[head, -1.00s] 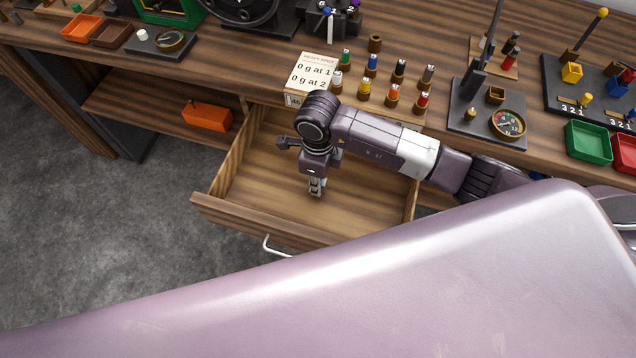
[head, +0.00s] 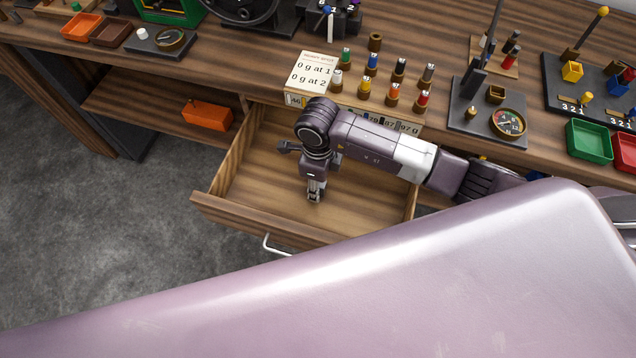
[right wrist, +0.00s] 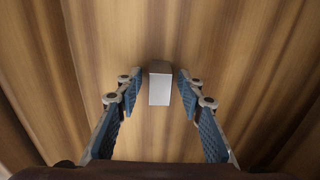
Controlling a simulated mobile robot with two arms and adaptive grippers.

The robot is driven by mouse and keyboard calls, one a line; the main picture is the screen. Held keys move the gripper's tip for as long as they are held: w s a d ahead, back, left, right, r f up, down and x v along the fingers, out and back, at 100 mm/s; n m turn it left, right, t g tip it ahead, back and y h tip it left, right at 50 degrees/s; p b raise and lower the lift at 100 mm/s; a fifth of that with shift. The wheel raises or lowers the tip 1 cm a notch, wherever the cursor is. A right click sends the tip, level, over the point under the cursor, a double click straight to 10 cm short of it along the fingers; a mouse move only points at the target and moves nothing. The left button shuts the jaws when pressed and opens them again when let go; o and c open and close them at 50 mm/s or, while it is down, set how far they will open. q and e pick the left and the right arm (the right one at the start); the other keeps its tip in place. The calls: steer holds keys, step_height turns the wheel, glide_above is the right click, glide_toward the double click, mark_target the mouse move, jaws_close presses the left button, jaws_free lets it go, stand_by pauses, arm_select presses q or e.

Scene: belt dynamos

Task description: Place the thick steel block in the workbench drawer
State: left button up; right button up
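The workbench drawer (head: 262,182) is pulled open under the bench. My right gripper (head: 314,196) points down inside it, near the middle of its floor. In the right wrist view, the steel block (right wrist: 160,84) is a small pale grey block over the wooden drawer floor. It sits between the two blue-padded fingers of the right gripper (right wrist: 160,82), with a visible gap on each side. Whether the block rests on the floor is hard to tell. I cannot make out the block in the head view. My left gripper is not in view.
A paper sign (head: 315,72) and several coloured-top posts stand on the bench above the drawer. A dial (head: 508,122) on a dark plate is to the right. An orange bin (head: 207,115) sits on the shelf left of the drawer. The drawer walls surround the right gripper.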

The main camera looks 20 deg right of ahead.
steer(key=shift+r, duration=0.25)
step_height(320, 180, up, 12)
steer(key=b, duration=0.1)
steer(key=shift+f, duration=0.1)
